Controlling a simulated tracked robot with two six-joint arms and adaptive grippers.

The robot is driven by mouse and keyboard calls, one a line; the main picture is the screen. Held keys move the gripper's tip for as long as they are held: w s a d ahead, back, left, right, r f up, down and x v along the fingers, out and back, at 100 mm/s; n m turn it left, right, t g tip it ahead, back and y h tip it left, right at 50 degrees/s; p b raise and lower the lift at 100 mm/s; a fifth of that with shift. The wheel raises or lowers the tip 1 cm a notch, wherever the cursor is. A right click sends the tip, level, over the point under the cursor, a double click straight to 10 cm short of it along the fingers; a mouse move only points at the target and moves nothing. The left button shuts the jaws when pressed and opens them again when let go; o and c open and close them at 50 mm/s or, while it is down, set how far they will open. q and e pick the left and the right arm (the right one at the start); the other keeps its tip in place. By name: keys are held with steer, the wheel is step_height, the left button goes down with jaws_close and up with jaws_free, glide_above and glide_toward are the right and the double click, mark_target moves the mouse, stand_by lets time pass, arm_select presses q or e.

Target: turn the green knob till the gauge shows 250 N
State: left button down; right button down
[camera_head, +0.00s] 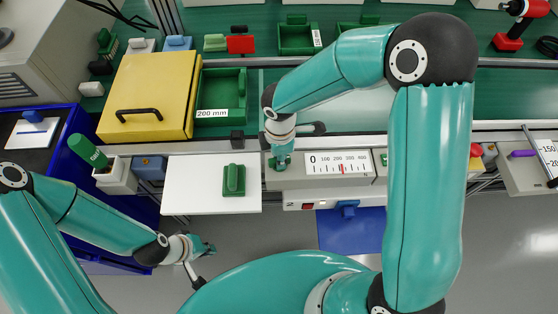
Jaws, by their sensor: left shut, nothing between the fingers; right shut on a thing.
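The gauge (338,165) is a white panel with a scale from 0 to 400 on the grey unit's front. Its red mark stands between 200 and 300; the exact value is too small to read. My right gripper (280,164) points down at the panel's left and is shut on the green knob (272,163), which it mostly hides. My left gripper (207,249) is shut and empty, low over the floor in front of the white board.
A white board (190,187) with a green handled piece (234,180) juts out left of my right gripper. A yellow box lid (150,90) with a black handle and a green tray (220,98) lie behind it. A blue panel (350,232) sits below the gauge.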

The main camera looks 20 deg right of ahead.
steer(key=shift+w+a+m+b, duration=0.1)
steer(key=shift+w+m+b, duration=0.05)
steer(key=shift+m+b, duration=0.7)
steer(key=shift+r+m, duration=0.1)
steer(key=shift+m, duration=0.15)
steer(key=c, duration=1.2)
jaws_free()
steer(key=shift+c, duration=0.2)
steer(key=shift+o, duration=0.8)
step_height(320, 180, up, 12)
